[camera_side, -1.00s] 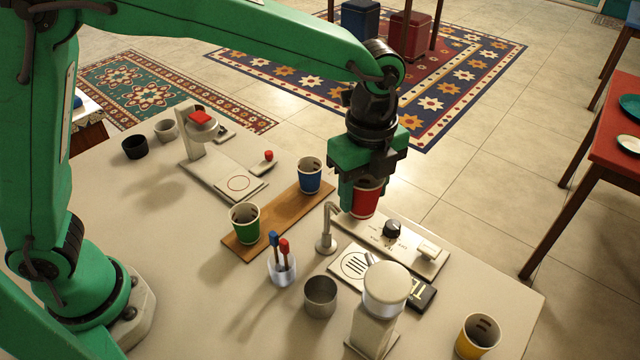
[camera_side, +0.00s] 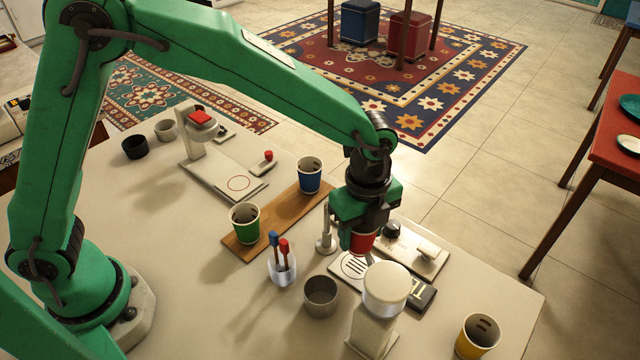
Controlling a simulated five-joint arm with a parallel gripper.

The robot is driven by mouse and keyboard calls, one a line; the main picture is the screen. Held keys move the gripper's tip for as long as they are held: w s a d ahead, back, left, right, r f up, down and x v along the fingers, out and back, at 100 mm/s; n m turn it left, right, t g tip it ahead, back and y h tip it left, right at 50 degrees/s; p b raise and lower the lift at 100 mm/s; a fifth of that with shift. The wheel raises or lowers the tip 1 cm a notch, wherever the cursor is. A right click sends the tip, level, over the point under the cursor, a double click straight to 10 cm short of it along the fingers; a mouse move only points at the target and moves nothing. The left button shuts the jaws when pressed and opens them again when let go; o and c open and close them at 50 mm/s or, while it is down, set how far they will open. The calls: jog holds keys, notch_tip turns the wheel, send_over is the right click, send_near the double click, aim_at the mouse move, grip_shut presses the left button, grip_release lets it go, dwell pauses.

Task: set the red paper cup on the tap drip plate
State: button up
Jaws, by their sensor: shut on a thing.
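The red paper cup (camera_side: 362,242) is held between the jaws of my gripper (camera_side: 362,228), which is shut on it. Only the lower part of the cup shows below the jaws. The cup looks upright. The tap drip plate (camera_side: 350,266), a pale plate with dark slots, lies on the counter at the foot of the tap (camera_side: 326,240). In this view the cup overlaps the far right edge of the plate. I cannot tell exactly how high the cup is above it.
A white-topped grinder-like device (camera_side: 385,290) stands just in front of the plate. A metal cup (camera_side: 320,296) and a jar of stirrers (camera_side: 282,264) stand to the left. A board holds green (camera_side: 244,222) and blue (camera_side: 309,174) cups. A yellow cup (camera_side: 478,336) stands front right.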

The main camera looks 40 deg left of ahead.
aim_at(359, 250)
jog(key=shift+f, duration=2.7)
jog(key=shift+f, duration=0.2)
jog(key=o, duration=0.7)
jog(key=shift+r, duration=0.15)
notch_tip(359, 250, up, 12)
